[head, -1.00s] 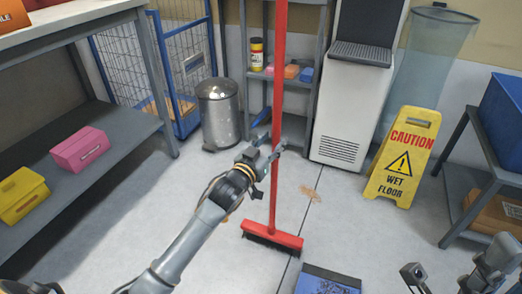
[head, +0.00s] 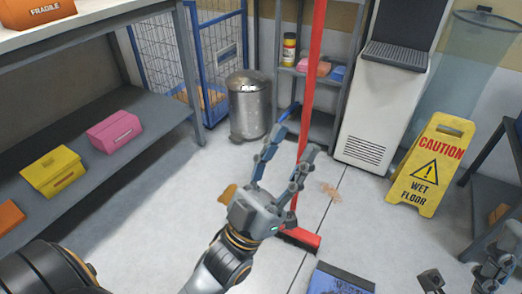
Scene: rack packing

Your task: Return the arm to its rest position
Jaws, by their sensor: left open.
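My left gripper (head: 303,130) is in the middle of the head view. Its two fingers are spread apart and nothing shows held between them. A red broom (head: 313,60) stands upright just beyond, its head (head: 303,238) on the floor. The right-hand finger overlaps the broom handle in the picture; I cannot tell whether they touch. My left arm comes up from the bottom edge. Part of my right gripper (head: 462,278) shows at the bottom right, cut off by the frame; its opening is unclear.
A shelf unit (head: 160,105) with pink (head: 115,132) and yellow (head: 53,172) boxes stands left. A metal bin (head: 248,105) and blue cage (head: 214,65) stand behind. A yellow wet-floor sign (head: 431,165) stands right. A blue-edged item (head: 340,280) lies at the bottom.

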